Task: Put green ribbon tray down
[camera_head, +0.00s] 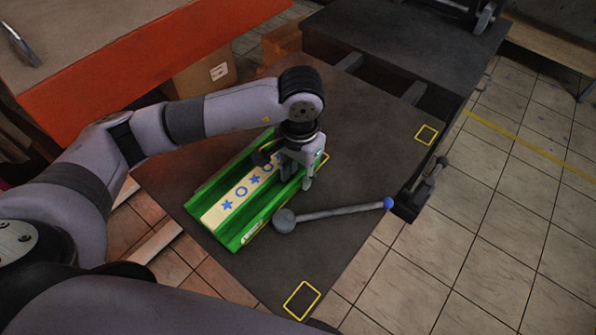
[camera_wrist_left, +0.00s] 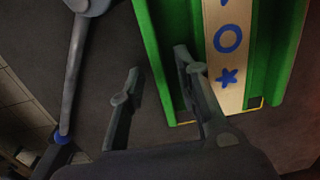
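The green ribbon tray (camera_head: 252,228) lies on the dark table in the head view. A cream strip (camera_head: 228,205) with blue stars and rings runs along its middle. In the left wrist view the tray (camera_wrist_left: 280,60) fills the upper right. My left gripper (camera_head: 297,180) is over the tray's right end in the head view. In the wrist view its two fingers (camera_wrist_left: 157,60) are spread apart, one over the tray's near side wall and one outside it. I cannot tell whether a finger touches the wall. My right gripper is not in view.
A grey lever with a blue tip (camera_head: 340,212) lies beside the tray. Yellow-outlined squares (camera_head: 301,300) mark the dark table (camera_head: 370,140). An orange-edged bench (camera_head: 130,75) and a cardboard box (camera_head: 205,72) stand at the back left. Tiled floor lies to the right.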

